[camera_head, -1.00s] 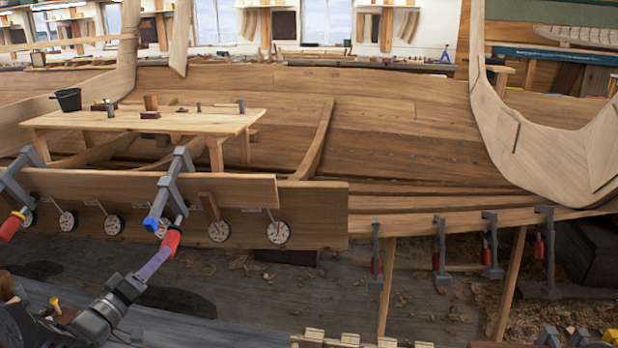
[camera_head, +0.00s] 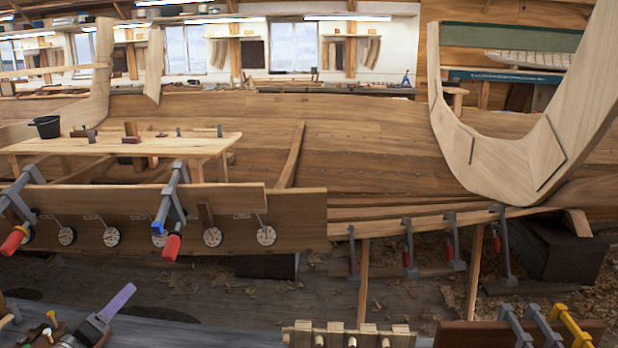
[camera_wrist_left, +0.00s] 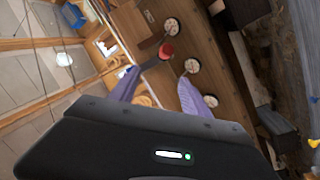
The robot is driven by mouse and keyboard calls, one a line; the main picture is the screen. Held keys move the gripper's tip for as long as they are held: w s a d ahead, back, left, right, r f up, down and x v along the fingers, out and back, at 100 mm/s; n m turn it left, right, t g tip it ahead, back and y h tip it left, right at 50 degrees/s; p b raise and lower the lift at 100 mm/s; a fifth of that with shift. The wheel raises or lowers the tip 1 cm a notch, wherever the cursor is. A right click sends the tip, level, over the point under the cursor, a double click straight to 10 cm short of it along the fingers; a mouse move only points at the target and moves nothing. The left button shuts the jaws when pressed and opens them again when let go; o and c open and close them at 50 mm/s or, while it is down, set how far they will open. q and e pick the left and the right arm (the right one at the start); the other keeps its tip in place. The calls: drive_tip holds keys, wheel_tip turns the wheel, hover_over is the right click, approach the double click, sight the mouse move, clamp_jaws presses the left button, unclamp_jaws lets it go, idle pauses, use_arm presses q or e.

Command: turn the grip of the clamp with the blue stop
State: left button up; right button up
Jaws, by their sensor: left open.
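The clamp with the blue stop (camera_head: 159,222) is a grey clamp (camera_head: 177,185) set over the upper edge of the plank at left centre. Its red grip (camera_head: 172,247) hangs below, in front of the plank. In the left wrist view the red grip (camera_wrist_left: 166,51) shows beyond the fingers. My left gripper (camera_head: 117,303) is at the lower left of the head view, below and apart from the grip, with one purple finger clear. In the left wrist view the gripper (camera_wrist_left: 158,80) has its two purple fingers spread with nothing between them. My right gripper is not in view.
Another clamp with a red grip (camera_head: 14,240) stands at the far left. Several round dials (camera_head: 212,237) line the plank (camera_head: 290,205). A workbench (camera_head: 190,148) with a black bucket (camera_head: 46,127) is behind. A yellow clamp (camera_head: 571,326) and grey ones stand at lower right.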

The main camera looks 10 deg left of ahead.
use_arm(q)
wheel_tip(320, 180, down, 12)
drive_tip(key=a+g+y, duration=0.2)
drive_tip(key=g+y, duration=0.2)
drive_tip(key=y, duration=0.1)
drive_tip(key=s+d+f+m+g+h+p, duration=0.1)
drive_tip(key=s+d+f+g+p, duration=0.15)
drive_tip(key=d+f, duration=0.5)
drive_tip(key=s+d+f+g+h+p, duration=0.1)
drive_tip(key=s+d+f+g+p, duration=0.1)
drive_tip(key=s+d+f+g, duration=0.4)
drive_tip(key=s+d+f+m+g+h+p, duration=0.1)
drive_tip(key=s+d+g+p, duration=0.1)
drive_tip(key=s+d, duration=0.5)
drive_tip(key=s+d+f+m+g+h+p, duration=0.1)
drive_tip(key=s+d+m+g+h+p, duration=0.1)
drive_tip(key=s+d, duration=0.5)
drive_tip(key=s+d+f+m+g+h+p, duration=0.1)
drive_tip(key=s+d, duration=0.6)
drive_tip(key=d, duration=0.9)
drive_tip(key=shift+s+d+f+g+h+p, duration=0.2)
drive_tip(key=shift+s+f+g+h+p, duration=0.1)
drive_tip(key=shift+g+p, duration=0.4)
